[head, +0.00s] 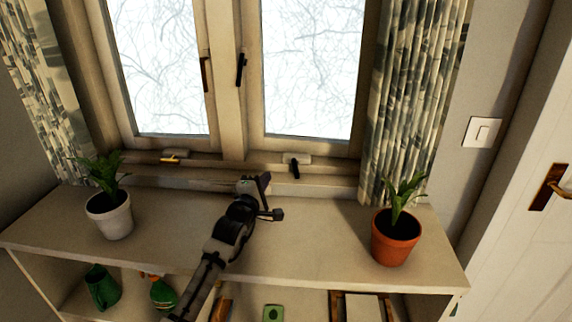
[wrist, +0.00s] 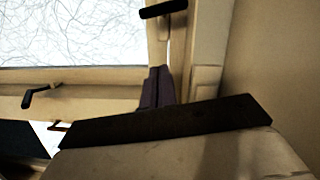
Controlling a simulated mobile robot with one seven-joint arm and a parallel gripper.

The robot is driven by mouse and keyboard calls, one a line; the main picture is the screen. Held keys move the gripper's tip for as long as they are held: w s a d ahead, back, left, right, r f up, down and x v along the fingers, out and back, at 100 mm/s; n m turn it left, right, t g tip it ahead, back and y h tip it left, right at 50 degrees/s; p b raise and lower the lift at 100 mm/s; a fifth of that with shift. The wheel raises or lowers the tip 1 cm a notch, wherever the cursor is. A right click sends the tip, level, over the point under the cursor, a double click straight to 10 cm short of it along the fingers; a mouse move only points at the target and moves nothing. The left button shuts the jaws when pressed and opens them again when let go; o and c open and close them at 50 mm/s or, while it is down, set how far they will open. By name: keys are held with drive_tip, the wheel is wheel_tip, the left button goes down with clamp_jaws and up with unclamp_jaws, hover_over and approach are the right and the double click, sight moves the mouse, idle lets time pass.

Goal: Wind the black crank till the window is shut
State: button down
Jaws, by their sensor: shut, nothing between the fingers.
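The black crank (head: 295,166) sits on a pale mount on the sill under the right window sash (head: 314,145), its arm hanging down. A dark crank also shows at the left of the wrist view (wrist: 41,95). Whether the right sash stands slightly open I cannot tell. My gripper (head: 265,180) is shut and empty, over the back of the shelf, left of the black crank and apart from it. In the wrist view its dark fingers (wrist: 158,86) are together, with nothing between them.
A brass crank (head: 172,158) is under the left sash. A bronze handle (head: 205,75) and a black handle (head: 241,68) are on the window frames. A white pot (head: 110,219) and an orange pot (head: 394,243) stand on the shelf top (head: 320,240), which is otherwise clear. Curtains (head: 415,90) hang beside.

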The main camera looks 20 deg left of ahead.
sight(296, 168)
drive_tip(key=w, duration=0.1)
drive_tip(key=w+p, duration=0.1)
drive_tip(key=w, duration=0.3)
drive_tip(key=shift+w+r, duration=0.2)
drive_tip(key=shift+r, duration=0.1)
drive_tip(key=d, duration=0.1)
drive_tip(key=d+p, duration=0.2)
drive_tip(key=shift+w+r, duration=0.3)
drive_tip(key=shift+w, duration=0.05)
drive_tip(key=shift+w+d, duration=0.1)
drive_tip(key=shift+d, duration=0.2)
drive_tip(key=shift+w, duration=0.1)
drive_tip(key=shift+r+m, duration=0.1)
drive_tip(key=shift+m, duration=0.2)
drive_tip(key=shift+d, duration=0.1)
